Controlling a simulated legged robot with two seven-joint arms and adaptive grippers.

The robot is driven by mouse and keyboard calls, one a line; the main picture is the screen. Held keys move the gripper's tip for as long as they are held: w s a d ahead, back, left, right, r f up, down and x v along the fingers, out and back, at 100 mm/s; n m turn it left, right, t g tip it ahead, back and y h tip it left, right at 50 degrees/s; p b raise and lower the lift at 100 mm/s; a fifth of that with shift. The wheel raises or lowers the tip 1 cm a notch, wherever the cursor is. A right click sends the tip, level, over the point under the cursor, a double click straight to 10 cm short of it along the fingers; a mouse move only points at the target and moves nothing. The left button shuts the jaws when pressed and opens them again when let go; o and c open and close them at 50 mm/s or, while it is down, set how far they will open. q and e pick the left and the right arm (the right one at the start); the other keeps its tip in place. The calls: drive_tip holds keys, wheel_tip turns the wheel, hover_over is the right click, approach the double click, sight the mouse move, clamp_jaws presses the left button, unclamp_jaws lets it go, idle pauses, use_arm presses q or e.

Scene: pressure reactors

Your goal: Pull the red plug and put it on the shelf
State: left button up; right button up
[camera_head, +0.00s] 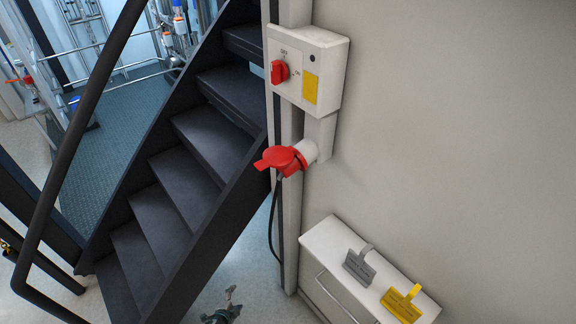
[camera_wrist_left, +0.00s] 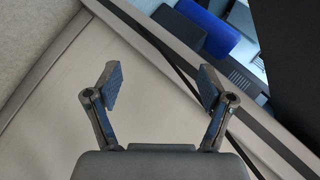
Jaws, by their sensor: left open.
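The red plug (camera_head: 287,160) sits in the white socket (camera_head: 318,141) under the switch box on the wall. A black cable hangs down from it. The white shelf (camera_head: 322,236) is the top of a low cabinet against the wall, at the lower right of the head view. My left gripper (camera_head: 231,292) is at the bottom edge of the head view, well below the plug and apart from it. In the left wrist view its two fingers (camera_wrist_left: 160,84) are spread with nothing between them. The plug does not show there. My right gripper is not in view.
The switch box (camera_head: 309,68) has a red rotary knob (camera_head: 279,72). A grey tag (camera_head: 359,264) and a yellow tag (camera_head: 402,303) stand on the shelf; its far left end is bare. A dark staircase (camera_head: 190,170) rises left of the plug.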

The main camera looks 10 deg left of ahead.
use_arm(q)
drive_tip(key=w+d+r+m+t+h+p, duration=0.15)
drive_tip(key=w+r+m, duration=0.3)
drive_tip(key=r, duration=0.55)
drive_tip(key=w+d+r+m+t+h, duration=0.15)
drive_tip(key=w+r+m, duration=0.3)
drive_tip(key=r, duration=0.55)
drive_tip(key=w+r+m+t+h, duration=0.1)
drive_tip(key=w+r+m+t, duration=0.2)
drive_tip(key=w+r, duration=0.5)
drive_tip(key=s+d+r+m+h+p, duration=0.15)
drive_tip(key=r+m, duration=0.25)
drive_tip(key=r, duration=0.5)
drive_tip(key=s+d+r+m+h, duration=0.1)
drive_tip(key=d+r+m+h, duration=0.3)
drive_tip(key=r, duration=0.6)
drive_tip(key=m+h, duration=0.3)
drive_tip(key=m, duration=0.7)
approach(281, 171)
drive_tip(key=w+d, duration=0.2)
drive_tip(key=shift+w+a+r, duration=0.15)
drive_tip(key=shift+r, duration=0.15)
drive_tip(key=shift+p, duration=0.3)
